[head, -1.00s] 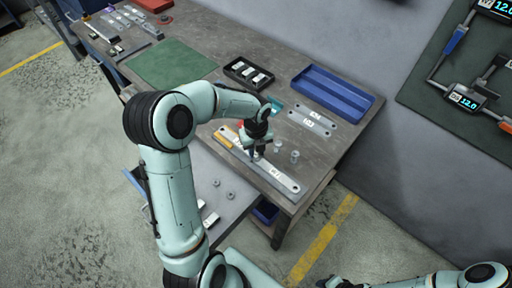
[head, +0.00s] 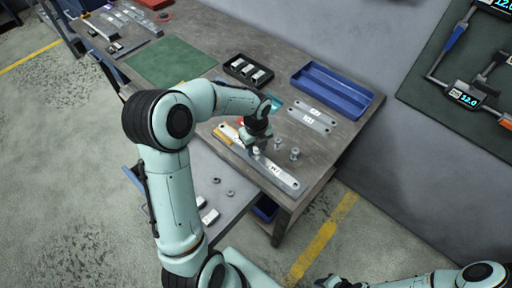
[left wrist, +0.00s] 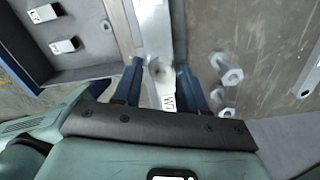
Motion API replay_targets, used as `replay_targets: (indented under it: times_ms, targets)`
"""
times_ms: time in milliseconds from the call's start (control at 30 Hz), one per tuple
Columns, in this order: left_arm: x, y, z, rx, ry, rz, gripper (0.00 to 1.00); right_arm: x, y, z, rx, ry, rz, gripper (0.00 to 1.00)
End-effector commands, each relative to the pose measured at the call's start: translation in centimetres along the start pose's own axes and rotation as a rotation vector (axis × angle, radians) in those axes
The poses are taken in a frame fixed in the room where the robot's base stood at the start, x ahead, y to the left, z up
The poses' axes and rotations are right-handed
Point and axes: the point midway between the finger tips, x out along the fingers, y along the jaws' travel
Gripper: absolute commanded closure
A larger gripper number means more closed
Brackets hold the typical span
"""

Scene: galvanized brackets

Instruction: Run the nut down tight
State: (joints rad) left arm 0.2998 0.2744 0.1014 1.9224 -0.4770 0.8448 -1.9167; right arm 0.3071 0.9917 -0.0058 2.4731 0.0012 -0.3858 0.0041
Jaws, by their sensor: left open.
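A long galvanized bracket (head: 282,178) with a white label lies along the front edge of the workbench. My left gripper (head: 256,150) is over its middle, pointing down. In the left wrist view the bracket (left wrist: 152,18) runs between the two blue fingers of my left gripper (left wrist: 158,84). A round metal fastener, apparently the nut (left wrist: 160,69), sits on the bracket between the fingers. The fingers are apart, with a gap on each side of it. In the head view the gripper hides this fastener. My right gripper (head: 332,282) is a dark shape at the bottom edge, too small to read.
Loose bolts (head: 295,154) stand on the bench right of the gripper. Labelled plates (head: 310,119), a blue tray (head: 335,99) and a black bin (head: 236,75) lie behind. A lower grey tray (head: 205,165) holds loose nuts and white-labelled parts. A green mat (head: 170,62) is clear.

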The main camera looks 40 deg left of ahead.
Motion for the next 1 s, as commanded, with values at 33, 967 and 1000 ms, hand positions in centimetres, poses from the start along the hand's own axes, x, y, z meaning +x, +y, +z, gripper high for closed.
replay_targets:
  times_ms: [33, 967, 1000]
  targets:
    - [0.2, 0.1, -0.1, -0.045, 0.0, 0.002, 0.58, 0.3, 0.2, 0.4, 0.002, -0.004, 0.002, 0.71]
    - [0.2, 0.1, 0.0, -0.927, -0.001, 0.001, 0.58, 2.6, 1.7, 2.3, 0.01, -0.028, 0.01, 0.71]
    - [0.2, 0.1, 0.0, -0.965, -0.001, 0.001, 0.58, 2.7, 1.8, 2.4, 0.011, -0.029, 0.01, 0.71]
